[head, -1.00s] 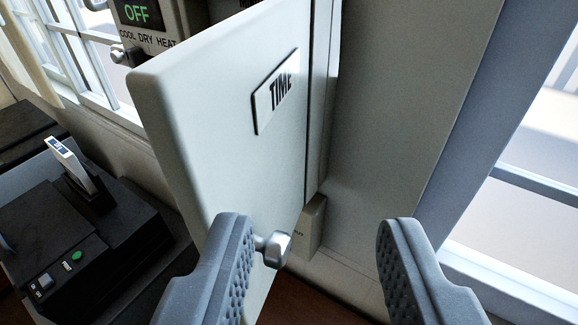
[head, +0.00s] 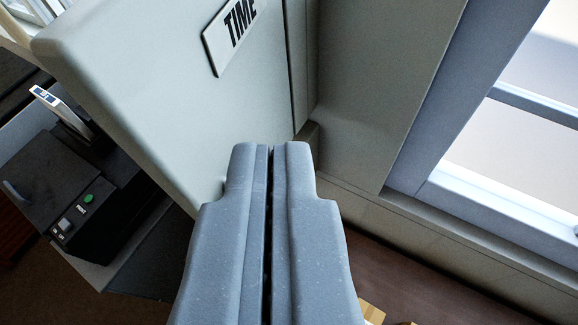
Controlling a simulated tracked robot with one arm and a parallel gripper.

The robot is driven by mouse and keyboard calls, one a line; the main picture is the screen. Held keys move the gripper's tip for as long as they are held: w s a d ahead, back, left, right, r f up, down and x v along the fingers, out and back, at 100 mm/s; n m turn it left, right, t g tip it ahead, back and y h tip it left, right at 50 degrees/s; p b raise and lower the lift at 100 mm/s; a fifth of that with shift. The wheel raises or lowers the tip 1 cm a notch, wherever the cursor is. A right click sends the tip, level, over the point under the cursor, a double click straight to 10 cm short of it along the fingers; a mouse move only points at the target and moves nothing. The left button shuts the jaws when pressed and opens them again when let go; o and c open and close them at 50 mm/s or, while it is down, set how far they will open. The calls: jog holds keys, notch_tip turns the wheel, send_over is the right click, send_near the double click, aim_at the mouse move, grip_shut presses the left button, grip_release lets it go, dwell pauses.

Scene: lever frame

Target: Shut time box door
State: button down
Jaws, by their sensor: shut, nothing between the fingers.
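The time box door (head: 165,110) is a pale grey-green panel with a "TIME" label (head: 234,32). It stands swung open, its free edge toward the left and its hinged side near the wall. My gripper (head: 271,148) is shut and empty, with its fingertips in front of the lower part of the door. I cannot tell whether they touch the door. The door's metal knob is hidden behind my fingers.
A black device (head: 75,195) with a green button and an upright white-tipped piece sits on a surface at the left. A window (head: 510,140) with a pale frame is at the right. Dark floor shows at the lower right.

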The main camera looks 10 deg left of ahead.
jog(key=d+m+g+y+p, duration=0.1)
jog(key=d+g+y+p, duration=0.3)
jog(key=d+g+p, duration=0.4)
jog(key=a+r+p+x, duration=0.1)
jog(key=a+p+x, duration=0.1)
jog(key=x, duration=1)
jog(key=shift+s+a+p, duration=0.25)
jog(key=shift+a+p, duration=0.1)
jog(key=shift+a, duration=0.05)
jog(key=shift+a+f+h, duration=0.1)
jog(key=shift+a+h, duration=0.15)
jog(key=shift+h, duration=0.05)
